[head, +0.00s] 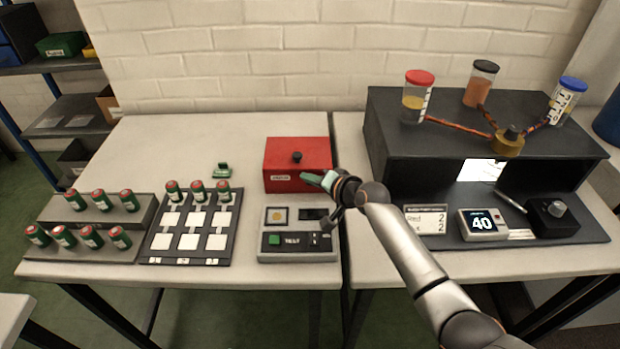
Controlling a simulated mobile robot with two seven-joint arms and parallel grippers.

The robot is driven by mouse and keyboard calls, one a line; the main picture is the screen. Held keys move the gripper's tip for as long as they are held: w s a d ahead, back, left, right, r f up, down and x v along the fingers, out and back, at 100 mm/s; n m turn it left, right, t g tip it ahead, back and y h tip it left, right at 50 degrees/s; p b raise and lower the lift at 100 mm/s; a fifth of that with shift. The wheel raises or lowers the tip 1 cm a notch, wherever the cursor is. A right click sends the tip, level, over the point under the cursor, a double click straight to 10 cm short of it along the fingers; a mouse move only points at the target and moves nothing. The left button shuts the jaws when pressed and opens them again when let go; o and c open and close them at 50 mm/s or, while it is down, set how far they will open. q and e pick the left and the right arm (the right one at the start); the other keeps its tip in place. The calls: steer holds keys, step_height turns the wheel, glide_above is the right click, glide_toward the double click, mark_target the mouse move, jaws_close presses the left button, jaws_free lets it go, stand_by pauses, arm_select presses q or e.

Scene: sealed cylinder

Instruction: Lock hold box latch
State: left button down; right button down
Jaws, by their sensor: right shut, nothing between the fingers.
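The red hold box (285,151) stands near the back of the left table, its lid down. A black knob (297,157) is on top and a small white label is on its front face. My right gripper (309,179) is at the front right part of the box, fingers shut and empty, pointing left. Whether the fingertips touch the box is not clear. No latch can be made out; the gripper covers part of the front face. My left gripper is not in view.
A pad with white squares (189,262) and green-red cylinders and a tiered cylinder rack (143,207) are to the left. A small green item (222,169) lies left of the box. A dark station (400,165) fills the right table.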

steer(key=shift+r, duration=0.1)
stand_by(0.7)
